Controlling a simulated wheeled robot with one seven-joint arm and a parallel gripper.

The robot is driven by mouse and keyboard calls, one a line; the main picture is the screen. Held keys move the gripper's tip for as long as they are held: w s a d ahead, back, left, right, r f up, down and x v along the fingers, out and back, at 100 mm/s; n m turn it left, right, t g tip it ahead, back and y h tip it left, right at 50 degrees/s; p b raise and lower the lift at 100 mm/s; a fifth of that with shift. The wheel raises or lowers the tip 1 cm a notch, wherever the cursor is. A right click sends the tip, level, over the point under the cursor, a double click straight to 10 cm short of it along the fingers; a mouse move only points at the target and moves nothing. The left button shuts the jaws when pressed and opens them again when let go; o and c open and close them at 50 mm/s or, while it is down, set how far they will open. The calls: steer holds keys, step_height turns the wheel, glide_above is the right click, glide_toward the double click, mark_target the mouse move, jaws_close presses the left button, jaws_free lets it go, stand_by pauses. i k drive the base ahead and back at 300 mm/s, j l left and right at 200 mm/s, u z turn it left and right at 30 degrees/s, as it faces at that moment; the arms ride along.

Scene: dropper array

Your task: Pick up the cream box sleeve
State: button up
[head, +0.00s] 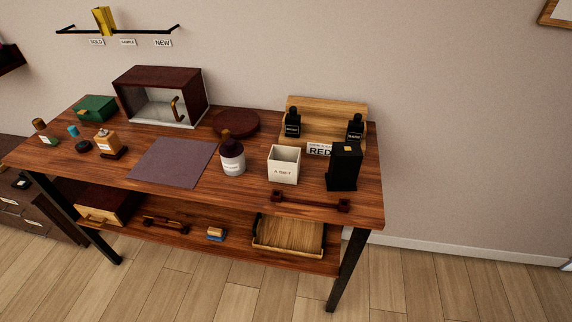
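The cream box sleeve (284,170) stands upright on the right half of the wooden table (195,188), near the front edge. It is open at the top and has dark lettering on its front face. Its inside shows only in part. A dark dropper bottle (232,160) with a pale label stands just to its left, apart from it. A tall black box (344,168) stands to its right with a small gap. My gripper is not in view.
A dark red bar with two end blocks (297,201) lies in front of the sleeve. A wooden stepped stand (326,108) with two black bottles is behind. A grey mat (172,162) lies left. A lower shelf holds a wooden tray (288,238).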

mark_target(285, 165)
steer(key=i+j, duration=0.25)
steer(key=j, duration=0.15)
steer(key=i+j, duration=0.25)
steer(key=j, duration=0.15)
steer(key=i+j, duration=0.3)
steer(key=j, duration=0.1)
